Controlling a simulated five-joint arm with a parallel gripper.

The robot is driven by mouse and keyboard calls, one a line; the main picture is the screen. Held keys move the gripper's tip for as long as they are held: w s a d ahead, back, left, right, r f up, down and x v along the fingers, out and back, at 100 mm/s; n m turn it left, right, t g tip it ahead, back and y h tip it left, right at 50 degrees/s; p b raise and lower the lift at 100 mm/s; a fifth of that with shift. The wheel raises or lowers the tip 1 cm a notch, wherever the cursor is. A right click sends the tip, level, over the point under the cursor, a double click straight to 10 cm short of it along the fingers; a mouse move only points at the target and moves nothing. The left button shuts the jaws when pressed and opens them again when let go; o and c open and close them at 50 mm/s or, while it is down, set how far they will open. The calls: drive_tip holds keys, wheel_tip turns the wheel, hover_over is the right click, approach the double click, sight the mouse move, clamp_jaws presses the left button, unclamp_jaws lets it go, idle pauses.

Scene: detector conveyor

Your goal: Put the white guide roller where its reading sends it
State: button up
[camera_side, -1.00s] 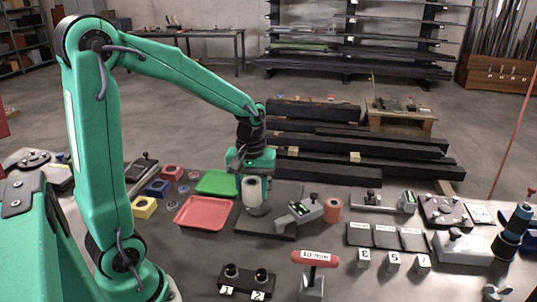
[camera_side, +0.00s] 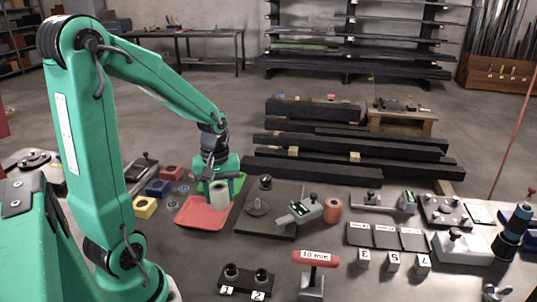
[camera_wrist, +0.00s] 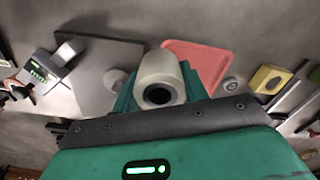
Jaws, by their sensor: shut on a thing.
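The white guide roller (camera_side: 219,195) is upright in my gripper (camera_side: 213,186), which is shut on it. In the side view it overlaps the right part of the red tray (camera_side: 192,215); I cannot tell its exact height above it. In the wrist view the roller (camera_wrist: 160,72) shows its dark bore, with the red tray (camera_wrist: 198,50) behind it to the right. The green tray (camera_side: 238,181) is partly hidden behind my gripper.
A salmon roller (camera_side: 333,210) stands right of the detector. A red-handled 10 mm gauge (camera_side: 315,258) is in front.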

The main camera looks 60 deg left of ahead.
drive_tip(key=a+f, duration=0.1)
drive_tip(key=a, duration=0.2)
drive_tip(key=s+a+f, duration=0.1)
drive_tip(key=a+f, duration=0.1)
drive_tip(key=a, duration=0.1)
drive_tip(key=s+a+f, duration=0.1)
drive_tip(key=a+f, duration=0.1)
drive_tip(key=a, duration=0.1)
drive_tip(key=shift+f, duration=2.25)
drive_tip(key=shift+f, duration=0.1)
drive_tip(key=o, duration=1.2)
drive_tip(key=shift+c, duration=0.2)
wheel_tip(320, 180, up, 12)
drive_tip(key=shift+w, duration=0.1)
